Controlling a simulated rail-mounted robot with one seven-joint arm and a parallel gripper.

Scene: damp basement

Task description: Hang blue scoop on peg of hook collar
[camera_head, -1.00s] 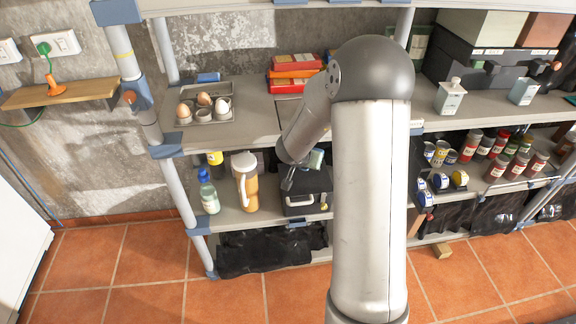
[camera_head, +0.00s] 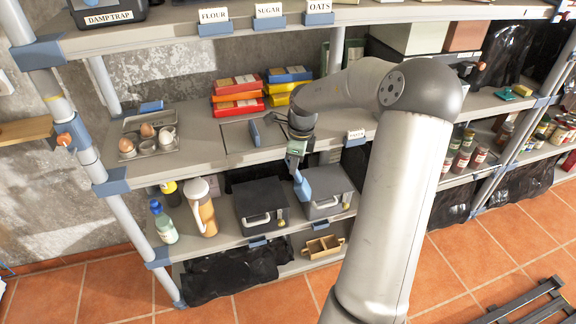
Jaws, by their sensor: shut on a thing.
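My gripper (camera_head: 296,150) is shut on the blue scoop (camera_head: 303,187), in front of the middle shelf's edge. The scoop hangs below the fingers, before the dark boxes of the lower shelf. Its handle is partly hidden by the fingers. The hook collar (camera_head: 74,131) is a blue block around the left shelf post, with a small orange peg (camera_head: 64,140) on its near side. My gripper and the scoop are well to the right of the collar, apart from it.
The middle shelf (camera_head: 205,150) holds an egg tray (camera_head: 128,157) and stacked colored boxes (camera_head: 237,96). A bottle (camera_head: 162,222), a jug (camera_head: 201,207) and two dark boxes (camera_head: 260,205) stand on the lower shelf. Dark slats (camera_head: 530,303) lie on the floor at right.

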